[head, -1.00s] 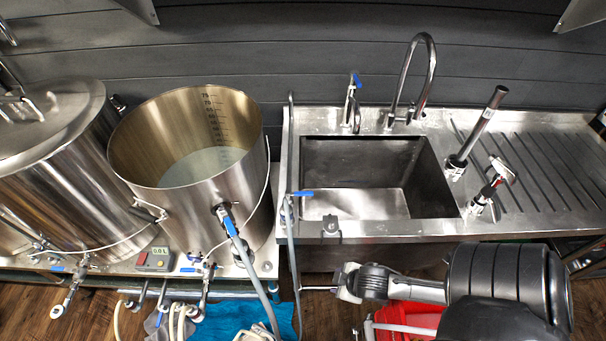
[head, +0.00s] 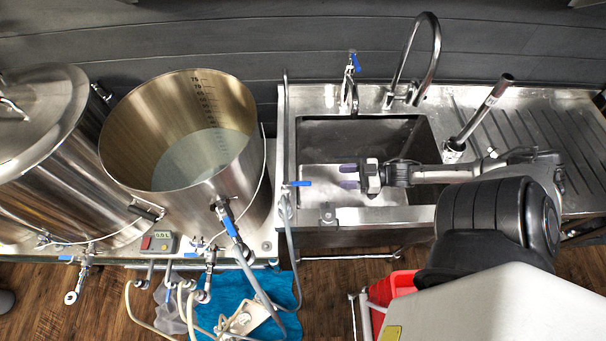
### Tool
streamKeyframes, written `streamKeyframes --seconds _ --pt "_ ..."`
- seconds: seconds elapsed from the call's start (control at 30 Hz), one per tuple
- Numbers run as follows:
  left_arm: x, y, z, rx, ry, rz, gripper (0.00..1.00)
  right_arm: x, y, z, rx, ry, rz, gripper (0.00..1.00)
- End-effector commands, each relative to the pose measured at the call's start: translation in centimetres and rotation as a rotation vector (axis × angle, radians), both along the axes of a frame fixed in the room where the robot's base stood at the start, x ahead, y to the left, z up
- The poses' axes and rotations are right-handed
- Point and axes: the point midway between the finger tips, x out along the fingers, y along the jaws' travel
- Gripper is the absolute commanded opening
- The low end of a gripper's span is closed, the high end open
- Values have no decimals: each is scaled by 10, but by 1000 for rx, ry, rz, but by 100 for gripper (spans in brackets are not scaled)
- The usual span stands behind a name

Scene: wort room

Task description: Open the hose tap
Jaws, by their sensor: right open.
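A tap with a blue lever (head: 297,184) stands at the left front edge of the sink, with a grey hose (head: 291,235) hanging down from it. The lever lies about level and points right. My right gripper (head: 348,176) is open and empty over the front part of the sink basin. Its fingers point left, towards the blue lever, with a clear gap between them. A second tap with a blue lever (head: 355,62) stands upright at the back of the sink. My left gripper is out of view.
The steel sink (head: 440,215) has a tall curved faucet (head: 435,50) at the back and an upright pipe (head: 485,108) at its right. An open kettle (head: 180,120) with liquid stands left. A red bucket (head: 400,281) is below the sink front, and a blue cloth (head: 230,290) lies on the floor.

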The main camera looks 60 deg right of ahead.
Motion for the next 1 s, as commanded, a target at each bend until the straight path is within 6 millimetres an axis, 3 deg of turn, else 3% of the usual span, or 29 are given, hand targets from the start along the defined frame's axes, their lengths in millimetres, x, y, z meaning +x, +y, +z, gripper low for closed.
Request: streamKeyframes --seconds 0.03,0.23,0.57,1.0 --pt "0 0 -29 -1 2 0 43 -2 -1 -27 12 -13 9 44" --pt "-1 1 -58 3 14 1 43 -4 -4 -42 48 -59 40 44" --pt "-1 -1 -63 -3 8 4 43 6 0 -44 66 -83 56 44" --pt "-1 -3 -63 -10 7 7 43 76 38 -43 66 -84 56 44"
